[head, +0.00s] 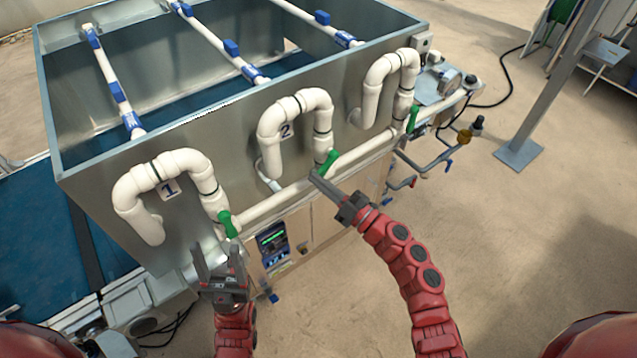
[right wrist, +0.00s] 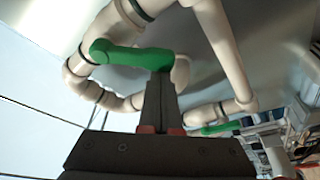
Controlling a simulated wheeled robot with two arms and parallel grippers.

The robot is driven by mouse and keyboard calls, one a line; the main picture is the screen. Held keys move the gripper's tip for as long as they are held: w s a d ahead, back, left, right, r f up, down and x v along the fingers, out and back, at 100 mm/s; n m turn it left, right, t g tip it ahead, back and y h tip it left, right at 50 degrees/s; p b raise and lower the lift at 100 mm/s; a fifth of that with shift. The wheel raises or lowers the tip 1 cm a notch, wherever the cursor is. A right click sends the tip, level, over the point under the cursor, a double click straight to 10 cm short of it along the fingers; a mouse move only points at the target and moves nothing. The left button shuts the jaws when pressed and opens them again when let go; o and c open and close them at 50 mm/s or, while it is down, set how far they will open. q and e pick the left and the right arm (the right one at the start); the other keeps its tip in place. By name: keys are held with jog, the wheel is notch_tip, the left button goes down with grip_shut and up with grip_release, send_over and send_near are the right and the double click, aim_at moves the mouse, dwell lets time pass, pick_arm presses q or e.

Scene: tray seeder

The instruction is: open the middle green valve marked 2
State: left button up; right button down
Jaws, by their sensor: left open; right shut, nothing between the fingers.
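The middle green valve handle (head: 328,163) sits at the lower end of the white pipe loop marked 2 (head: 285,130). It points obliquely out from the pipe. My right gripper (head: 316,177) is shut and empty, with its fingertips just below and beside this handle. In the right wrist view the green handle (right wrist: 125,55) lies across the tips of the shut fingers (right wrist: 160,85); I cannot tell whether they touch. My left gripper (head: 217,258) is open and empty, below the green valve of loop 1 (head: 228,224).
Another green valve (head: 412,119) is on the far right loop. A horizontal white pipe (head: 270,204) joins the loops along the metal tank (head: 230,115). A control panel (head: 272,241) is below it. The floor (head: 520,250) to the right is open.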

jog(key=d+f+n+g+b, duration=0.1)
jog(key=n+b, duration=0.1)
jog(key=w+d+f+n+b, duration=0.1)
jog(key=n+b, duration=0.2)
jog(key=w+d+f+n+g+b, duration=0.1)
jog(key=n+b, duration=0.2)
jog(key=shift+w+d+f+g+h, duration=0.1)
jog(key=shift+w+f+g+h, duration=0.1)
jog(key=shift+g+h, duration=0.15)
jog(key=shift+w+d, duration=0.1)
jog(key=shift+d, duration=0.05)
jog(key=shift+r, duration=0.1)
dwell(0.3)
